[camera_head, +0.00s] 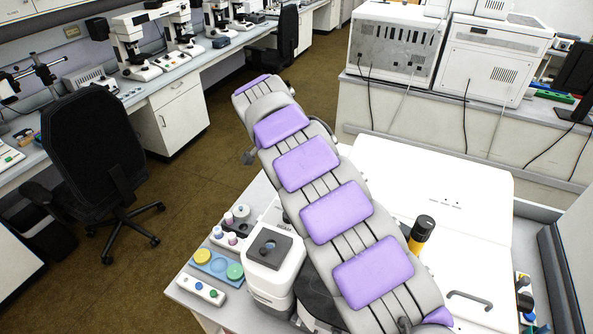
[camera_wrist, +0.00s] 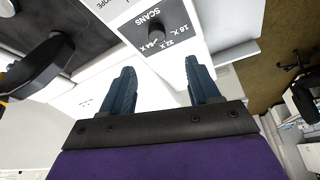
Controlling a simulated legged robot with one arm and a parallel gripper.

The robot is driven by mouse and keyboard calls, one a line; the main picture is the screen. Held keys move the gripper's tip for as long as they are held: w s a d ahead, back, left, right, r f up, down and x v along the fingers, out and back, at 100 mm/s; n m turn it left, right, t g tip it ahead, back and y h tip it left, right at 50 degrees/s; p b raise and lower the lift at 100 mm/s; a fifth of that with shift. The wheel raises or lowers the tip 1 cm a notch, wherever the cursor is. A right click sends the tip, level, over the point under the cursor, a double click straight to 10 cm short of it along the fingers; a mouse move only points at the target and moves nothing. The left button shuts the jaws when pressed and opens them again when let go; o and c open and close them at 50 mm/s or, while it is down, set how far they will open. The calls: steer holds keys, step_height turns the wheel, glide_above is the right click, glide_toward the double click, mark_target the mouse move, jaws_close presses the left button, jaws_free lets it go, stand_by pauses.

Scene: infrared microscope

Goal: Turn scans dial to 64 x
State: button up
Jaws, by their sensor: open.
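The scans dial (camera_wrist: 140,50) is a dark round knob on a grey panel (camera_wrist: 118,22) of a white housing, in the upper middle of the wrist view. The printed word SCANS and the marks 16 X, 32 X and 64 X appear upside down around it. I cannot read which mark the knob points to. My gripper (camera_wrist: 160,66) is open, with its two blue-grey fingers apart and nothing between them. The fingers point toward the panel, and the knob shows beyond and between their tips. I cannot make out my gripper or the scans dial in the head view.
A dark part (camera_wrist: 35,68) sticks in at the wrist view's left. In the head view, a white instrument with a grey-topped stage (camera_head: 262,262) stands left of my arm, with coloured pots (camera_head: 215,262) beside it. A yellow-and-black cylinder (camera_head: 421,234) stands to the right.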

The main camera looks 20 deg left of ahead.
steer(key=v, duration=0.4)
stand_by(0.4)
steer(key=s+d+r+g, duration=0.15)
steer(key=s+d, duration=0.25)
steer(key=d, duration=0.5)
steer(key=s+d+r+h, duration=0.1)
steer(key=s+d+r, duration=0.15)
steer(key=d, duration=0.65)
steer(key=s+d+r+g, duration=0.1)
steer(key=s+d, duration=0.3)
steer(key=d, duration=0.6)
steer(key=s+d+f+n+g, duration=0.2)
steer(key=s+d, duration=0.4)
steer(key=s, duration=0.7)
steer(key=s+f+n+y, duration=0.1)
steer(key=s+f, duration=0.1)
steer(key=s, duration=0.4)
steer(key=s+f+n+y, duration=0.1)
steer(key=s+f, duration=0.2)
steer(key=s, duration=0.3)
steer(key=s+f+n+g+y, duration=0.1)
steer(key=s+f, duration=0.1)
steer(key=s, duration=0.4)
steer(key=shift+s+d+f, duration=0.25)
steer(key=shift+d, duration=0.25)
